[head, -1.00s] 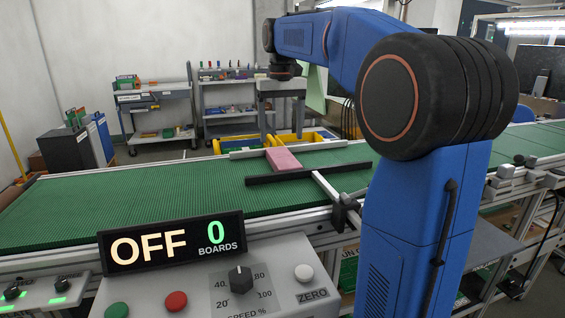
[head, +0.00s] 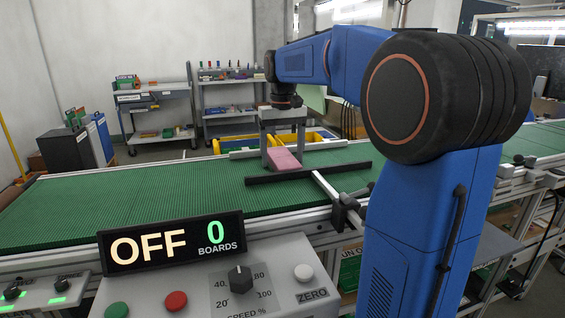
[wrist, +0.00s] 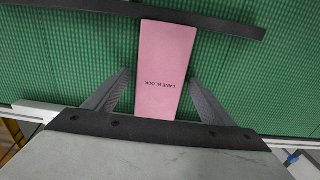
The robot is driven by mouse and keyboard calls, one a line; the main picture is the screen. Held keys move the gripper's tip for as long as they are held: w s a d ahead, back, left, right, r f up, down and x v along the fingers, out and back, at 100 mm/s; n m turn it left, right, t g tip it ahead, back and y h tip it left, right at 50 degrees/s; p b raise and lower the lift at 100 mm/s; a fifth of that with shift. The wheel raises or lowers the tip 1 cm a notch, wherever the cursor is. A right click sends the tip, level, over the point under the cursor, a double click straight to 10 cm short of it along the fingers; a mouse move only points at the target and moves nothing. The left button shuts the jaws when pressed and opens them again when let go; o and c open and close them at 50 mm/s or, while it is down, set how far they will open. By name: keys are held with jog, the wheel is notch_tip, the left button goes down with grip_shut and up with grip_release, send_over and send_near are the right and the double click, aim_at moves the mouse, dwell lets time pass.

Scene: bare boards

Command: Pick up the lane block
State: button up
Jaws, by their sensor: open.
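The lane block (head: 284,160) is a pink slab lying on the green conveyor belt, with one end close to the black bar. In the wrist view the lane block (wrist: 167,65) shows its printed name and lies between the two fingers, with a gap on each side. My gripper (head: 283,153) is open and has come down over the block from above. In the wrist view my gripper (wrist: 160,80) has its fingers spread on either side of the near part of the block. The block's near end is hidden behind the gripper body.
A black bar (head: 308,173) lies across the belt in front of the block, on a metal bracket (head: 335,195). Yellow bins (head: 312,136) stand behind the belt. A control panel with an "OFF 0 BOARDS" display (head: 172,242) is nearest. The belt (head: 130,205) is clear at left.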

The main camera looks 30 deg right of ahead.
aim_at(283, 156)
jog(key=c, duration=1.3)
jog(key=shift+r, duration=0.1)
notch_tip(283, 156, up, 10)
jog(key=shift+f, duration=0.1)
